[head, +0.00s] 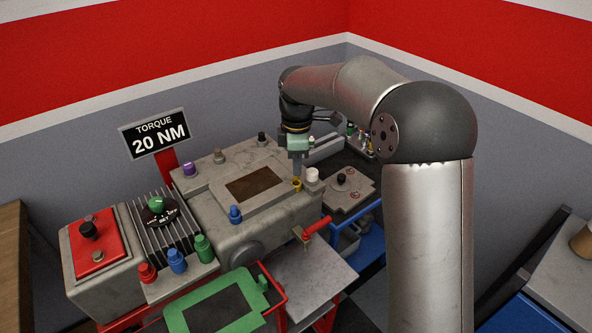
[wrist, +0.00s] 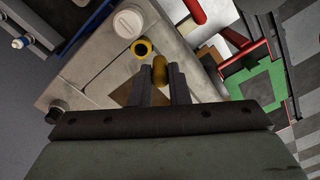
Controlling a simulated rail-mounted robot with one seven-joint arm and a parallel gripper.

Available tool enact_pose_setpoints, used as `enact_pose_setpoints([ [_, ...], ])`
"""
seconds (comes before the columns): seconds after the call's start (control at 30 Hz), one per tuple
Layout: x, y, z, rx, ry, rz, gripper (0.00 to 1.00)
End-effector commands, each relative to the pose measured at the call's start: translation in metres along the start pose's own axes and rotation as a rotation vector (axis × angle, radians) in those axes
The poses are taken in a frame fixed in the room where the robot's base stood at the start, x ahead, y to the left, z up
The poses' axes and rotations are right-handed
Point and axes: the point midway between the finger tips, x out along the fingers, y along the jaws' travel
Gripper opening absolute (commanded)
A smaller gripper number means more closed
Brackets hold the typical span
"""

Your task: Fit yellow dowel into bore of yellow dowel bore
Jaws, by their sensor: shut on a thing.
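My gripper (wrist: 160,75) is shut on the yellow dowel (wrist: 159,70), which shows between the two dark fingertips in the wrist view. The yellow dowel bore (wrist: 141,48) is a yellow ring with a dark hole. It lies just beyond the fingertips, up and left of the dowel, and the dowel is apart from it in that view. In the head view my gripper (head: 297,170) points down over the right corner of the grey machine block, just above the yellow bore (head: 297,184). The dowel cannot be made out there, and its height over the block is unclear.
A white knob (head: 312,174) stands close beside the bore. The grey block (head: 240,235) also carries a dark rectangular recess (head: 255,184), a blue peg (head: 235,214) and a purple peg (head: 189,168). A red-handled lever (head: 316,228) sticks out at the front right.

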Motion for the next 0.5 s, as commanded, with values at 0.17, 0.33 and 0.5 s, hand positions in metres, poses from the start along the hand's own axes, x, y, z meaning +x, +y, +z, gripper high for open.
enact_pose_setpoints([
  [0.17,0.022,0.020,-0.002,-0.001,0.001,0.001,0.00],
  [0.33,0.030,0.027,-0.001,0.000,0.000,0.001,0.00],
  [0.5,0.052,0.029,-0.001,0.000,-0.001,-0.001,0.00],
])
